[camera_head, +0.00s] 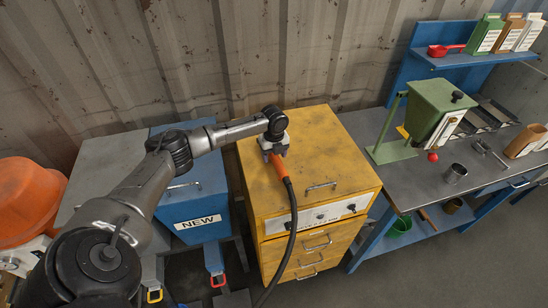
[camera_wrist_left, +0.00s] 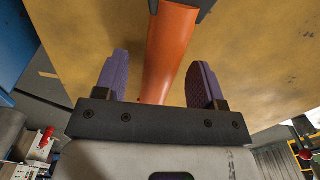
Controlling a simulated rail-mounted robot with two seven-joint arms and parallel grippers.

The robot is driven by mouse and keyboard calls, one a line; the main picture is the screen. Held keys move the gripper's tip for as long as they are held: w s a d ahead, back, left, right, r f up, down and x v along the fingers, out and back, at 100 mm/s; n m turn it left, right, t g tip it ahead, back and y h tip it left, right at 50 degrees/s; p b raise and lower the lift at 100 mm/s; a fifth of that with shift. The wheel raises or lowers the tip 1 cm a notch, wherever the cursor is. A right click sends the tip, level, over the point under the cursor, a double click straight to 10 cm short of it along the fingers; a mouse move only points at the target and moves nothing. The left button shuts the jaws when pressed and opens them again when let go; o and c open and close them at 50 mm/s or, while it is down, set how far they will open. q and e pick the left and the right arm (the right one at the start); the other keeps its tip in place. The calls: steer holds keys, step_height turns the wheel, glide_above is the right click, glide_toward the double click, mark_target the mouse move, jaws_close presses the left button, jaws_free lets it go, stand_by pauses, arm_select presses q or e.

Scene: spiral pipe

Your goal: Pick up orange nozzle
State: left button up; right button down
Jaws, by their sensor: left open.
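The orange nozzle (camera_head: 279,167) is at the top of the yellow cabinet, with a black hose running from it down over the cabinet's front. It also shows in the left wrist view (camera_wrist_left: 168,55), lying lengthwise between two purple finger pads. My left gripper (camera_head: 272,150) is at the nozzle's upper end in the head view; its fingers are hard to make out there. In the left wrist view the left gripper (camera_wrist_left: 160,80) is open, with one pad on each side of the nozzle and visible gaps. My right gripper is not in view.
The yellow cabinet (camera_head: 325,150) has drawers with handles. A blue box marked NEW (camera_head: 200,209) stands to its left, with an orange rounded object (camera_head: 28,195) at far left.

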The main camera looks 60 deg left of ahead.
arm_select(q)
steer(key=shift+f, duration=0.1)
steer(key=c, duration=1)
steer(key=shift+c, duration=0.3)
